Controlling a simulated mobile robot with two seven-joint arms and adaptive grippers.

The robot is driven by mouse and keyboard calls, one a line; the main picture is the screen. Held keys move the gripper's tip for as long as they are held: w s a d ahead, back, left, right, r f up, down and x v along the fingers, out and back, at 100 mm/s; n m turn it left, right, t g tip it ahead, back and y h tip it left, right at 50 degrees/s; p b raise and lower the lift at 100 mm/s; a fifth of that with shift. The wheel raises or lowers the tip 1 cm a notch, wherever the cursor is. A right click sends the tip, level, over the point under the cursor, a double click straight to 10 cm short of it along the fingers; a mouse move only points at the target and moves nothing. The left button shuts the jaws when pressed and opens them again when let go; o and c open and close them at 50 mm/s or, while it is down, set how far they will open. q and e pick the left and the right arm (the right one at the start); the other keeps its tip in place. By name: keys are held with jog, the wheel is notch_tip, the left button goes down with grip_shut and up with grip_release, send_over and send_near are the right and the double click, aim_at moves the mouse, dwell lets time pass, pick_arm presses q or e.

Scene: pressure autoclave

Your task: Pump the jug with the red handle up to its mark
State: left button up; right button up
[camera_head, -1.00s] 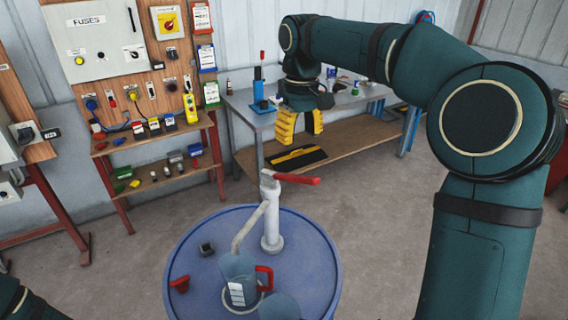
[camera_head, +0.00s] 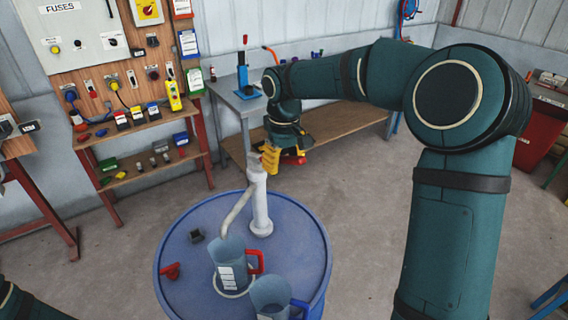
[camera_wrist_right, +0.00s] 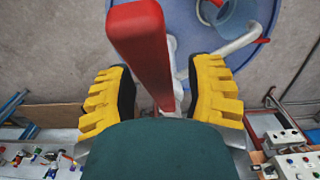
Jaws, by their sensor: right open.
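The jug with the red handle (camera_head: 231,266) stands upright on the blue drum under the spout of a white hand pump (camera_head: 261,208). It has a white label; I cannot make out its mark or liquid level. The pump's red lever (camera_wrist_right: 148,50) lies between the fingers of my right gripper (camera_wrist_right: 160,72) in the wrist view. In the head view the right gripper (camera_head: 271,158) is at the pump's top and hides most of the lever. Its yellow fingers are open, with gaps beside the lever. My left gripper is out of view.
A second jug with a blue handle (camera_head: 270,294) stands close in front of the first. A red funnel-like piece (camera_head: 170,271) and a small dark block (camera_head: 196,236) lie on the drum (camera_head: 185,290). A workbench (camera_head: 235,103) and a switch board stand behind.

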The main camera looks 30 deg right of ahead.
jog(key=shift+f, duration=0.3)
jog(key=shift+c, duration=0.4)
grip_shut()
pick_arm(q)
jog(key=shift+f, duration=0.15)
